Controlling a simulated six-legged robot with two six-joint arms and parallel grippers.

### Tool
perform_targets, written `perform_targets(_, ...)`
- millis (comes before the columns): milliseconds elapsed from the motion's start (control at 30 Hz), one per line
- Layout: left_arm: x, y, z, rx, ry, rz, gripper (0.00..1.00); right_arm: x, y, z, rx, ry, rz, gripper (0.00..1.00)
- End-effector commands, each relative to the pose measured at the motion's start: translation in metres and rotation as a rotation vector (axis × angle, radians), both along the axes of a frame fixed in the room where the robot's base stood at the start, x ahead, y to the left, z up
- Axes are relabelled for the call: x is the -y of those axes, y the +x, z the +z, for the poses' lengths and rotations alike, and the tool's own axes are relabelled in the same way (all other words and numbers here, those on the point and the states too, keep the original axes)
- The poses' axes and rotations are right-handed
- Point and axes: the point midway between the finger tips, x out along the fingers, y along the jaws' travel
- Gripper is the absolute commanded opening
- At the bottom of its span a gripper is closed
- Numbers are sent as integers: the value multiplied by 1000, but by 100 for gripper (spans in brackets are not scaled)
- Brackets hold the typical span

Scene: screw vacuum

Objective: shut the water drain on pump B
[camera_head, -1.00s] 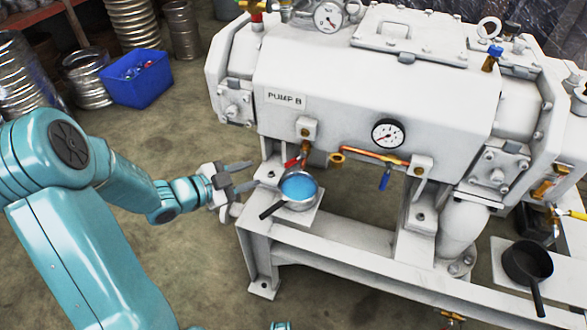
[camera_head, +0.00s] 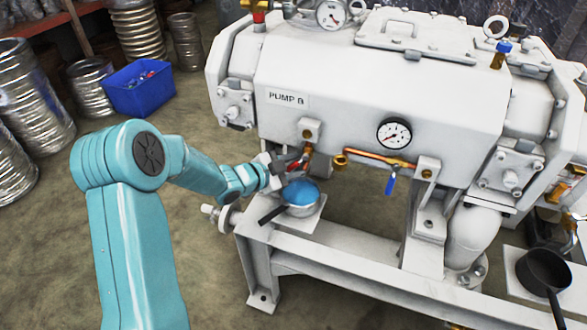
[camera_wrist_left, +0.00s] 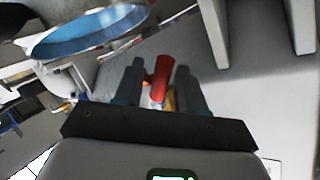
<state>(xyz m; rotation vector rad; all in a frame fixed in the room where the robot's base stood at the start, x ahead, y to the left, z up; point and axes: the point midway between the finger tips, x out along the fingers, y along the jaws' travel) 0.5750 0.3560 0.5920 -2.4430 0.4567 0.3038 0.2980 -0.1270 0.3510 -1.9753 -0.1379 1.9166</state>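Pump B (camera_head: 380,85) is a white machine with a "PUMP B" label on its front. Its water drain is a brass valve (camera_head: 307,148) with a red lever, low on the front left. A pan of blue water (camera_head: 300,194) stands below it on a small plate. My left gripper (camera_head: 297,164) is at the valve, just above the pan. In the left wrist view the red lever (camera_wrist_left: 160,78) stands between the two dark fingers, with visible gaps on both sides, so the gripper (camera_wrist_left: 158,85) is open around it. My right gripper is not in view.
A copper pipe with a blue-handled valve (camera_head: 390,185) and a gauge (camera_head: 394,134) sit right of the drain. A dark pan (camera_head: 543,270) stands at the lower right. A blue bin (camera_head: 139,88) and metal hoses are on the floor at left.

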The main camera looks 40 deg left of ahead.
Motion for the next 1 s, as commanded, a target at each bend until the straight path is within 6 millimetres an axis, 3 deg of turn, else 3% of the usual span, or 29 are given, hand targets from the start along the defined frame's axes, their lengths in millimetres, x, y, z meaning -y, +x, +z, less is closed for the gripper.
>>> perform_targets(267, 1, 3, -1, 1, 0, 1, 40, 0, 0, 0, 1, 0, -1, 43)
perform_targets(300, 1, 3, -1, 0, 0, 0, 37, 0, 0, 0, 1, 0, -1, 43)
perform_targets(400, 1, 3, -1, 0, 0, 0, 4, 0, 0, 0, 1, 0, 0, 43)
perform_targets(433, 0, 2, -1, 0, 0, 0, 0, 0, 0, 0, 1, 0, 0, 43)
perform_targets(767, 0, 2, 0, -5, 23, 1, 0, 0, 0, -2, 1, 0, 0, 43)
perform_targets(1000, -4, 1, 3, -31, 137, 1, 0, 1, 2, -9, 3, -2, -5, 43)
